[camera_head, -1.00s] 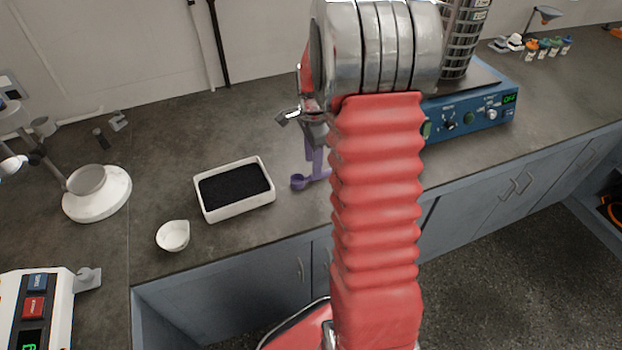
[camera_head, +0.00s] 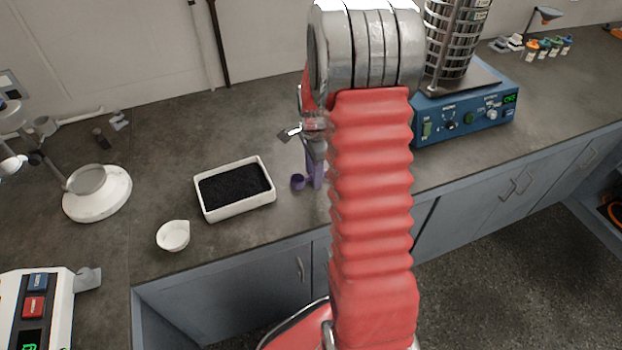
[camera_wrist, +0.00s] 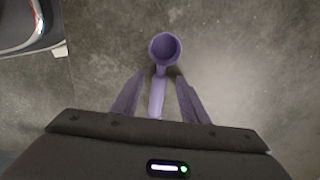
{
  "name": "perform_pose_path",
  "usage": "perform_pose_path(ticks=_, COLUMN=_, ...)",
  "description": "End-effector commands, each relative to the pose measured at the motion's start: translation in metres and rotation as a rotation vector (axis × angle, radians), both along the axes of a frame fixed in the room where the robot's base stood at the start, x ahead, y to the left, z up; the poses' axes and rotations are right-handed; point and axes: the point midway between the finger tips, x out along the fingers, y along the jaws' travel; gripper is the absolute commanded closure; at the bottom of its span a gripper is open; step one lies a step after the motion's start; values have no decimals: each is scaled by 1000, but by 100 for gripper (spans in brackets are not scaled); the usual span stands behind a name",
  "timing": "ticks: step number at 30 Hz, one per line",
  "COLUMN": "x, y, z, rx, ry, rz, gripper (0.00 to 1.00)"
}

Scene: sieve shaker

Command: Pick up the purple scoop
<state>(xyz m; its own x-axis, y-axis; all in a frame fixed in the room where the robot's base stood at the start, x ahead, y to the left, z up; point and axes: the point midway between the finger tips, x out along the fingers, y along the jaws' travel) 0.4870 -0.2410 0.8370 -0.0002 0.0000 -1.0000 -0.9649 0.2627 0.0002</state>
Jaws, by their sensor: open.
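The purple scoop (camera_wrist: 158,98) lies on the grey bench, and its round cup (camera_wrist: 165,47) faces up in the wrist view. In the head view the scoop's cup (camera_head: 297,182) shows just right of the tray of black powder. My gripper (camera_wrist: 160,74) is open, with its two purple fingers on either side of the scoop's handle and the cup beyond the fingertips. No contact is visible between fingers and handle. In the head view my arm hides much of my gripper (camera_head: 314,184) and the handle. The height of the fingertips above the bench is hard to tell.
The white tray of black powder (camera_head: 240,209) stands left of the scoop, with a small white bowl (camera_head: 173,236) beside it. The blue sieve shaker (camera_head: 470,128) stands to the right behind my arm. Bench around the scoop is clear.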

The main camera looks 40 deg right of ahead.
Motion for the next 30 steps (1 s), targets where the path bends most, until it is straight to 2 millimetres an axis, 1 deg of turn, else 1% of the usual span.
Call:
perform_pose_path(ticks=8, x=0, y=0, z=0, rx=0, ry=0, rz=0, gripper=60)
perform_pose_path(ticks=24, x=0, y=0, z=0, rx=0, ry=0, rz=0, gripper=98)
perform_pose_path(ticks=25, x=0, y=0, z=0, rx=0, ry=0, rz=0, gripper=100)
perform_pose_path(ticks=30, x=0, y=0, z=0, rx=0, ry=0, rz=0, gripper=100)
